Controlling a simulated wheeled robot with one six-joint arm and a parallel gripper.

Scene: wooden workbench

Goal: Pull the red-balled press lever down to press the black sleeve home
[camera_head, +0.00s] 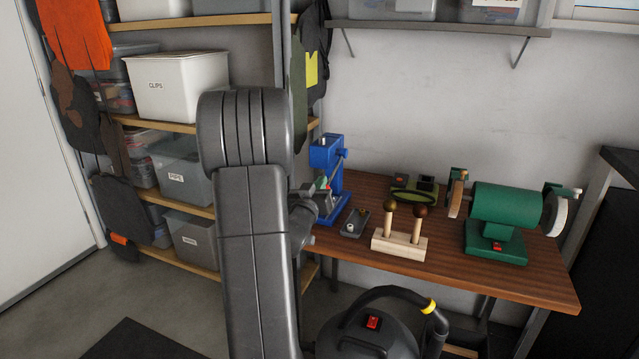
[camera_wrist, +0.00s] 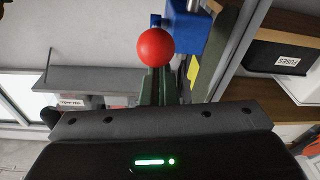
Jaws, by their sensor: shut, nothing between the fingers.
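The blue press (camera_head: 326,152) stands at the left end of the workbench (camera_head: 470,275). In the wrist view part of the blue press (camera_wrist: 186,32) shows behind the lever's red ball (camera_wrist: 155,47). My gripper (camera_head: 321,187) is at the press, partly hidden by my own arm. In the wrist view my gripper's (camera_wrist: 157,78) narrow fingers are shut and empty, with the red ball just beyond their tips; I cannot tell whether they touch it. The lever's rod is mostly hidden. I cannot make out the black sleeve.
A small grey tray (camera_head: 354,223) and a wooden block with two knobbed pegs (camera_head: 400,244) stand right of the press. A green grinder (camera_head: 505,212) is farther right. A black vacuum (camera_head: 370,335) stands in front of the bench. Shelves with bins (camera_head: 176,85) are at the left.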

